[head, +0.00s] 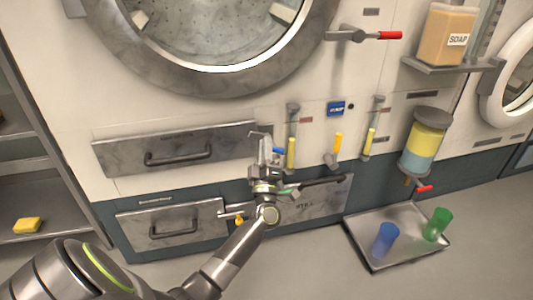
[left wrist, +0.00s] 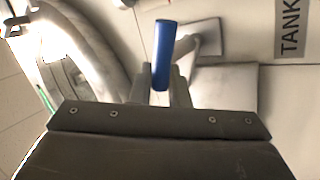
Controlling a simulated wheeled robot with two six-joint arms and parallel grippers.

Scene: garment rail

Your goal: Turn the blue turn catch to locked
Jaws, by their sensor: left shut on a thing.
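The blue turn catch (head: 278,150) shows as a small blue handle on the machine front, right of the upper drawer, partly hidden by my left gripper. In the left wrist view its blue handle (left wrist: 163,45) stands between my two fingers and sticks out past their tips. A grey arm joins it to a grey plate (left wrist: 195,43). My left gripper (head: 266,150) is shut on the blue handle; in the left wrist view the fingers (left wrist: 161,84) lie on either side of it. The catch's lock marking is not readable. My right gripper is not in view.
Several yellow-handled levers (head: 291,152) are close right of the gripper. The upper drawer (head: 175,150) is at left, a lower drawer (head: 172,226) below. A red-handled latch (head: 388,35) sits above. A tray (head: 375,262) with blue and green cups lies at lower right.

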